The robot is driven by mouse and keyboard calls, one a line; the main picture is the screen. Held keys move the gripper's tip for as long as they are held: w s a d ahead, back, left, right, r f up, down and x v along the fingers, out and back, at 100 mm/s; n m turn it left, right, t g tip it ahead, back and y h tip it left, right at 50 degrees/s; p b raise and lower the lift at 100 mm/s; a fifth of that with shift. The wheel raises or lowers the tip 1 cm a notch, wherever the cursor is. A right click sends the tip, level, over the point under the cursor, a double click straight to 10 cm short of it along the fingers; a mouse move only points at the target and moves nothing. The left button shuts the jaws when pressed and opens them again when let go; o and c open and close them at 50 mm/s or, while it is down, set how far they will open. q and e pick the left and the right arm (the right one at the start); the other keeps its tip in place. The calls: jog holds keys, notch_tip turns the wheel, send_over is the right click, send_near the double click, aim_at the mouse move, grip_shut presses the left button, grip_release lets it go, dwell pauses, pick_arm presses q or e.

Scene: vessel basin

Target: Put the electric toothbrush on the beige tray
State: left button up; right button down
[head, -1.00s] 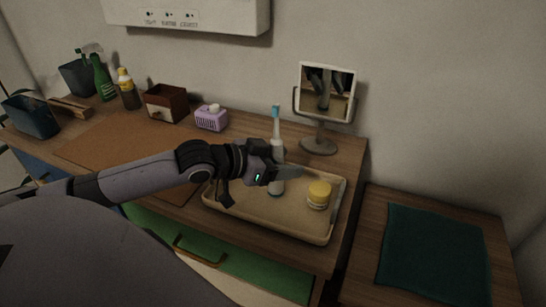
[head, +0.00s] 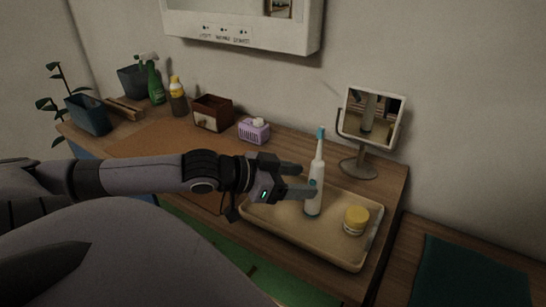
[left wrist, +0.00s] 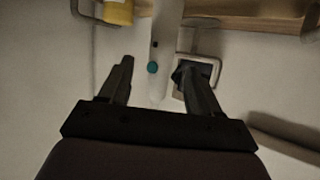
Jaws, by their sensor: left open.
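The electric toothbrush (head: 314,190) is white with a blue head and a teal button. It stands upright on the beige tray (head: 276,236) in the head view. My left gripper (head: 306,186) is open beside it, its fingers pointing right at the handle. In the left wrist view the toothbrush (left wrist: 160,50) shows between and beyond the two open fingers (left wrist: 155,80). No finger clearly touches it there. My right gripper does not show.
A jar with a yellow lid (head: 355,221) stands on the tray, right of the toothbrush. A mirror on a stand (head: 371,120) is behind the tray. A lilac basket (head: 254,130) and a brown box (head: 212,113) stand at the back. A teal cloth (head: 470,272) lies at the right.

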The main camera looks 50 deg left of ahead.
pick_arm(q)
jog(key=shift+p+v, duration=1.7)
jog(key=shift+v, duration=0.95)
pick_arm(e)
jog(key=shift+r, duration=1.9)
pick_arm(q)
jog(key=shift+s, duration=0.1)
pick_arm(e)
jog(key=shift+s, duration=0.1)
